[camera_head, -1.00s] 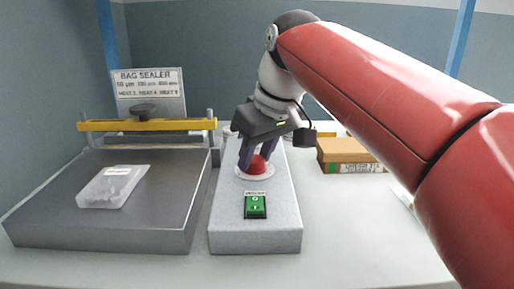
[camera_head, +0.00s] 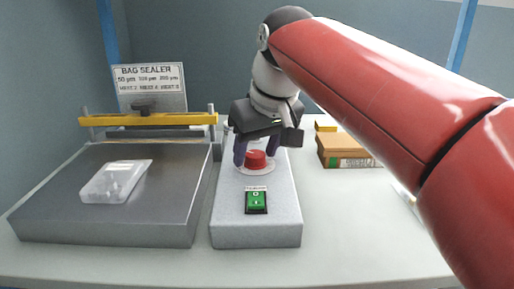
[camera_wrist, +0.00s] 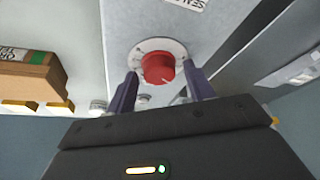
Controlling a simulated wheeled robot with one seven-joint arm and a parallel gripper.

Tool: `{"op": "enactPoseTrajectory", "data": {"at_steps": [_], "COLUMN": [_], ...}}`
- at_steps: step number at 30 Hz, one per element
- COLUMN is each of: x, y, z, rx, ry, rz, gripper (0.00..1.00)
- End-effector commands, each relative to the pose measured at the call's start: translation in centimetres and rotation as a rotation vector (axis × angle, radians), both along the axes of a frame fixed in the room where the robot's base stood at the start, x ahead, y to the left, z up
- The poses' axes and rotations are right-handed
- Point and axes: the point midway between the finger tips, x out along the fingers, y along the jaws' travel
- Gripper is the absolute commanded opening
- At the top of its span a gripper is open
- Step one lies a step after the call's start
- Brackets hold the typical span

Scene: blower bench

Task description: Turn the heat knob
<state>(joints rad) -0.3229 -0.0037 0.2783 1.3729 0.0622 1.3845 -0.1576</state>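The red heat knob (camera_head: 256,160) stands on a pale round dial plate on top of the grey control box (camera_head: 230,228). It also shows in the wrist view (camera_wrist: 158,68), with a white pointer mark on it. My gripper (camera_head: 256,158) is at the knob, its two dark fingers spread one on each side. In the wrist view the fingers (camera_wrist: 160,80) are apart, with visible gaps to the knob, so it is not clamped. A green switch (camera_head: 256,201) sits on the box in front of the knob.
The bag sealer's grey plate (camera_head: 160,215) with a yellow bar (camera_head: 150,119) stands left of the box, with a clear bag (camera_head: 115,182) on it. A sign (camera_head: 150,86) stands behind. A cardboard box (camera_head: 345,150) is at the right. The front right bench is clear.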

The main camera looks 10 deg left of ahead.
Motion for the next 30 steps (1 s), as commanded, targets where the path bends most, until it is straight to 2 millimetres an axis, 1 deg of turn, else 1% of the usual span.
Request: {"op": "enactPoseTrajectory", "data": {"at_steps": [8, 10, 14, 18, 21, 25, 30], "x": [0.0, -0.1, -0.5, -1.1, -1.6, -2.0, -2.2], "y": [0.0, -0.1, -0.5, -1.1, -1.6, -1.9, -2.1], "z": [0.0, 0.3, 1.9, 4.3, 5.7, 6.9, 7.2], "rx": [0.0, 0.001, 0.001, 0.003, 0.002, 0.001, 0.0], "ry": [0.0, -0.001, -0.003, -0.004, -0.002, -0.001, 0.0], "rz": [0.0, 0.0, 0.0, 0.0, 0.0, 0.0, 0.0], "gripper": [0.57, 0.57, 0.57, 0.57, 0.57, 0.57, 0.57]}}
